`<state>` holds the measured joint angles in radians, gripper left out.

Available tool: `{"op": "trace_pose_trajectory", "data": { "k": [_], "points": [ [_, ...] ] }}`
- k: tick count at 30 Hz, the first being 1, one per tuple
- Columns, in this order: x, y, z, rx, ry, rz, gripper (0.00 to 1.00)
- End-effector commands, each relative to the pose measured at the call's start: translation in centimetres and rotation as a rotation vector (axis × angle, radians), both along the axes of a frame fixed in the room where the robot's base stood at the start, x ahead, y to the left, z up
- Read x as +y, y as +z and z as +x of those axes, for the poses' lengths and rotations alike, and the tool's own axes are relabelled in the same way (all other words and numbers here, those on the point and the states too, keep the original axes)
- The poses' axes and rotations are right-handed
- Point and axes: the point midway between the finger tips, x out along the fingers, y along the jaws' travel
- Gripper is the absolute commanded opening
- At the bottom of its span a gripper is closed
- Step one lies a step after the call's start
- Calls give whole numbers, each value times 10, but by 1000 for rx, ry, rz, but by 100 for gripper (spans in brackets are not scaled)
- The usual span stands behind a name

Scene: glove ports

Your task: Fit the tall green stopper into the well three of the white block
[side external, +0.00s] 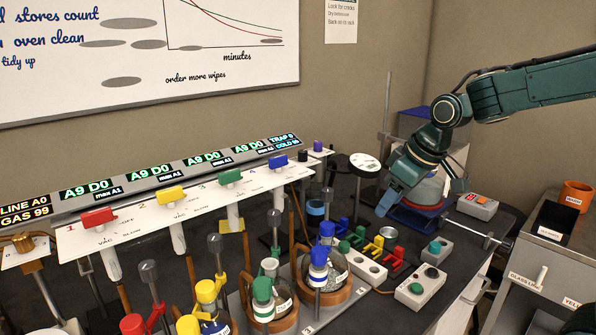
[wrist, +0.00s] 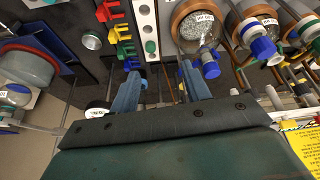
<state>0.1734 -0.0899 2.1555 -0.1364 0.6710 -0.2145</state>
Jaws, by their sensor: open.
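The white block (side external: 366,267) lies on the dark bench with a row of round wells along its top; it also shows in the wrist view (wrist: 146,22) at top centre. A small green stopper (wrist: 150,46) appears upright at the block's end nearest my gripper, and in the side view (side external: 344,246) at its far-left end. Its height is hard to judge, and I cannot read the well numbers. My gripper (side external: 386,207) is above the bench, behind the block and apart from it. In the wrist view its two blue fingers (wrist: 161,80) are spread with nothing held between them.
Coloured clips (side external: 372,243) stand beside the block. Flasks in round heaters (side external: 322,280) with blue and green caps crowd the front left. Grey boxes with buttons (side external: 420,287) lie to the right. A white valve panel (side external: 180,208) with hanging rods stands to the left.

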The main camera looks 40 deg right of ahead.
Motion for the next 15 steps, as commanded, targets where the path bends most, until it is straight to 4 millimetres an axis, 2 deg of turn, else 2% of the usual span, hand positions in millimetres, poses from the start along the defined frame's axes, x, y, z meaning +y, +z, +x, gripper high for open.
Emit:
{"op": "trace_pose_trajectory", "data": {
  "k": [6, 15],
  "points": [
    [16, 21, -52, -23, -34, -2, 47],
    [29, 31, -122, -54, -87, 6, 47]
  ]
}}
